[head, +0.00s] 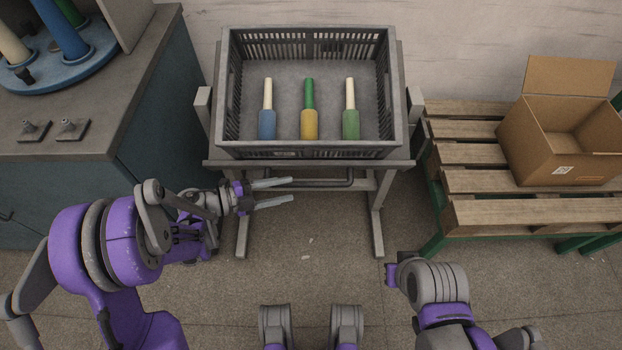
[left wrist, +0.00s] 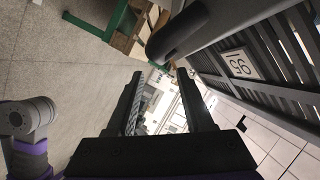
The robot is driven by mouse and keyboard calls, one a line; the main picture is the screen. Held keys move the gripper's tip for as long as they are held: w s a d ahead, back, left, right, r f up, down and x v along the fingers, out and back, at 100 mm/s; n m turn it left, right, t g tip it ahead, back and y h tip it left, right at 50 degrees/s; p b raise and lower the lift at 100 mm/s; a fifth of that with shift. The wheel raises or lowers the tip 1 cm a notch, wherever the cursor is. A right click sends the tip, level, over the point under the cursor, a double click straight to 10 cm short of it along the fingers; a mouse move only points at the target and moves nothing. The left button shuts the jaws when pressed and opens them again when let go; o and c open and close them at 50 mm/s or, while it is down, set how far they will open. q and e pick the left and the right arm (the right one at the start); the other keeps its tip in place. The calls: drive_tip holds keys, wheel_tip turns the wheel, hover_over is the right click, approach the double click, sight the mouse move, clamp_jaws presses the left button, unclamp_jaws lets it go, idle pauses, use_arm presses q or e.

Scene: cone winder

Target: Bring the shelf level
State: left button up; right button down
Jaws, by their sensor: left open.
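The shelf is the top of a grey stand (head: 220,164), and a grey slotted crate (head: 398,95) sits on it. The crate's open top faces me; I cannot tell how far the shelf tilts. Below its front edge runs a dark handle bar (head: 325,184), which also shows close up in the left wrist view (left wrist: 176,35). My left gripper (head: 291,192) is open and empty, its fingertips just left of the bar and apparently not around it. Its two fingers show in the left wrist view (left wrist: 160,90). My right gripper's fingers are hidden; only its wrist area shows.
Blue, yellow and green bobbins (head: 309,122) with tubes are in the crate. A wooden pallet table (head: 470,210) with an open cardboard box (head: 548,150) stands right. A blue-grey cabinet (head: 150,130) stands left. Floor below the stand is clear.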

sight(304, 185)
use_arm(q)
drive_tip(key=b+x, duration=0.1)
drive_tip(key=x, duration=0.7)
drive_tip(key=shift+d, duration=0.15)
clamp_jaws()
idle(1.1)
